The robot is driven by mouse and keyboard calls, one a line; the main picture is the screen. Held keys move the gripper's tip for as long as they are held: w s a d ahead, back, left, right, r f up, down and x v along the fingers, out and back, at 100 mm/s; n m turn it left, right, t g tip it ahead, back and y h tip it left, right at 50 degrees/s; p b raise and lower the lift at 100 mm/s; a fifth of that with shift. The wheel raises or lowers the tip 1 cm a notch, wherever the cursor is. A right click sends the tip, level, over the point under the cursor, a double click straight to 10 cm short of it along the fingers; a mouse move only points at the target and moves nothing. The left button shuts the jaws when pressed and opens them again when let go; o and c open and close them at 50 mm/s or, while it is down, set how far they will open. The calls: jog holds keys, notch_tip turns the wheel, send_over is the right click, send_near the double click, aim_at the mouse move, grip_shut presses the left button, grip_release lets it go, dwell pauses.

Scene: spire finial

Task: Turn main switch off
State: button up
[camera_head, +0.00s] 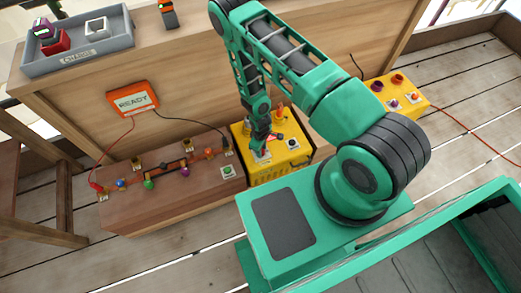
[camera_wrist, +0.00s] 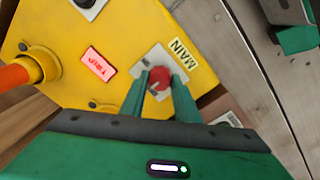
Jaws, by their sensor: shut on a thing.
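The main switch (camera_wrist: 158,79) is a red knob on a pale plate, with a yellow "MAIN" label (camera_wrist: 178,54) beside it. It sits on top of a yellow box (camera_wrist: 115,30); the box also shows in the head view (camera_head: 291,161). My gripper (camera_wrist: 159,88) reaches down over the box with one green finger on each side of the red knob, shut on it. In the head view my gripper (camera_head: 259,150) hides the knob. I cannot tell the knob's on or off position.
A lit red "TRIP" tile (camera_wrist: 97,64) and an orange post (camera_wrist: 22,72) are near the switch. A wooden bench (camera_head: 165,180) with small coloured parts stands left, below an orange "READY" sign (camera_head: 132,101). Another yellow box (camera_head: 398,95) stands right.

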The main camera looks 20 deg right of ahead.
jog(key=o, duration=1)
jog(key=shift+w, duration=0.1)
jog(key=shift+o, duration=0.2)
notch_tip(320, 180, up, 11)
jog(key=shift+a+f, duration=0.15)
jog(key=shift+a, duration=0.05)
